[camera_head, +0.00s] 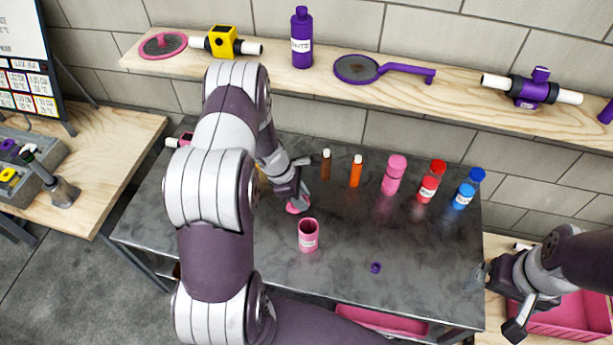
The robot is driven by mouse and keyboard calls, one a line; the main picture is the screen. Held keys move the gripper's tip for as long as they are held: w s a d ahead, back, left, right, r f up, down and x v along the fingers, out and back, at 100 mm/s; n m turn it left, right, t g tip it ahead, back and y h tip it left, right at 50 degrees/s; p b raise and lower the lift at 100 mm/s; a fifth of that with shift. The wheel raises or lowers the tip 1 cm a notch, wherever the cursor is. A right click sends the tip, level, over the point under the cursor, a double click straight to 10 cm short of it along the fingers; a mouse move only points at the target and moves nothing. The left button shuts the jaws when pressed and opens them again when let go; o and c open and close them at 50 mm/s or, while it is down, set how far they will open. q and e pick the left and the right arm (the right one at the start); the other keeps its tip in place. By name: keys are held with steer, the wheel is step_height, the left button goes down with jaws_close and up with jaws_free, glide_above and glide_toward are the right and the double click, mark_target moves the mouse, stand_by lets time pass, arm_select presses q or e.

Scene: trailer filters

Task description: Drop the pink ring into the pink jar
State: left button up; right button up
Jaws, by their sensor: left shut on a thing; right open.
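My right gripper (497,305) is open and empty beyond the table's right edge.
A small purple ring (376,267) lies front right. A pink bin (575,318) is at right.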

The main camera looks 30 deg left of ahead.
arm_select(q)
steer(key=f+b, duration=0.2)
steer(key=f, duration=0.1)
steer(key=f+b, duration=0.1)
steer(key=f, duration=0.1)
steer(key=shift+s+a+f+b, duration=0.1)
steer(key=shift+s+f+b, duration=0.05)
steer(key=shift+s+b, duration=0.2)
steer(key=shift+w+f, duration=0.15)
steer(key=shift+w, duration=0.15)
steer(key=o, duration=1.1)
steer(key=shift+s, duration=0.35)
steer(key=shift+w+r, duration=0.25)
steer(key=shift+w, duration=0.05)
steer(key=shift+b+v, duration=1.45)
steer(key=shift+v, duration=4.75)
arm_select(e)
step_height(320, 180, down, 7)
steer(key=shift+s+f, duration=0.15)
steer(key=shift+s, duration=0.1)
arm_select(q)
steer(key=shift+s+a, duration=0.1)
steer(key=shift+s, duration=0.05)
arm_select(e)
steer(key=shift+a, duration=0.1)
